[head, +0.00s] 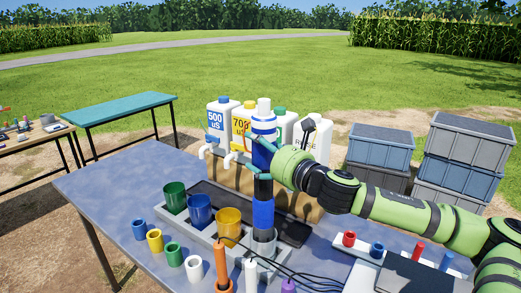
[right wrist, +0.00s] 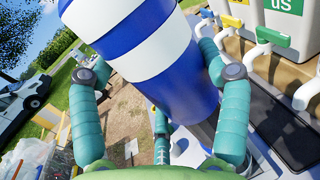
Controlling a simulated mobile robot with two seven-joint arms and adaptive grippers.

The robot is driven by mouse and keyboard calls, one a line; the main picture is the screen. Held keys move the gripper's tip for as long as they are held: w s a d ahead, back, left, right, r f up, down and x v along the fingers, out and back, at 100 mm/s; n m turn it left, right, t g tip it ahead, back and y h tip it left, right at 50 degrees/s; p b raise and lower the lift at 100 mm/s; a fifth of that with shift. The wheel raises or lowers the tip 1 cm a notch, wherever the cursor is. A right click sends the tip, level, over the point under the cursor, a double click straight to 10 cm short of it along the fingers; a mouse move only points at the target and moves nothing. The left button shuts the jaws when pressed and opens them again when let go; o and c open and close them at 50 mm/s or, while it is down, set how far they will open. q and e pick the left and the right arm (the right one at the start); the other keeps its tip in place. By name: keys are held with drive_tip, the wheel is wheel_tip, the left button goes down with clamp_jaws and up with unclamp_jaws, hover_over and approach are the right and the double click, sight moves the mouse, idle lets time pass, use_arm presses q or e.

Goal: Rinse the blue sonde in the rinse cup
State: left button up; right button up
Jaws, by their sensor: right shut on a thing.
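The blue sonde (head: 263,213), with white and blue bands at its top and a black section in the middle, stands about upright. My right gripper (head: 264,150) is shut on its upper banded part. In the right wrist view the teal fingers lie on both sides of the blue and white sonde body (right wrist: 150,60). The sonde's lower end is at the grey rinse cup (head: 266,250), at the near right end of the tray. It looks to be in the cup's mouth, but its depth cannot be told. My left gripper is out of view.
Green (head: 174,196), blue (head: 200,210) and yellow (head: 229,222) cups sit in the grey tray (head: 203,236). Jugs with taps stand behind, including the 500 uS jug (head: 217,120). An orange probe (head: 222,265) and cables are in front.

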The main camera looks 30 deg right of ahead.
drive_tip(key=shift+f+b, duration=0.35)
drive_tip(key=shift+b, duration=0.05)
drive_tip(key=shift+r, duration=0.1)
idle(5.0)
